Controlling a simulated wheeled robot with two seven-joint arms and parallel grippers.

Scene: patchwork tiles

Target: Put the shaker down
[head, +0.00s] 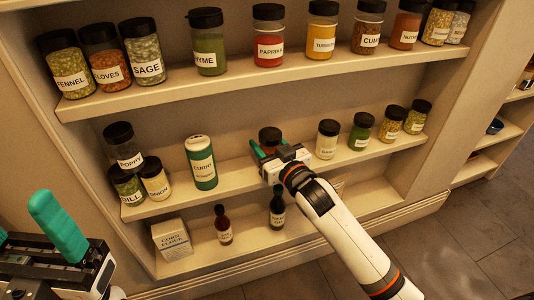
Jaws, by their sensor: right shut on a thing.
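My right gripper (271,149) reaches into the middle shelf (236,181) and is shut on a small shaker (269,134) with a dark lid and reddish contents. The gripper covers most of the shaker, so its label and base are hidden. I cannot tell whether the base touches the shelf. My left gripper (30,232) is at the lower left, in front of the shelves, with its green fingers apart and nothing seen between them.
Left of the shaker stands a tall green-and-white curry can (201,162); right of it stands a dark-lidded jar (327,139). Spice jars line the upper shelf (180,89). Two bottles and a corn flour box (172,239) stand below. Shelf between the can and shaker is bare.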

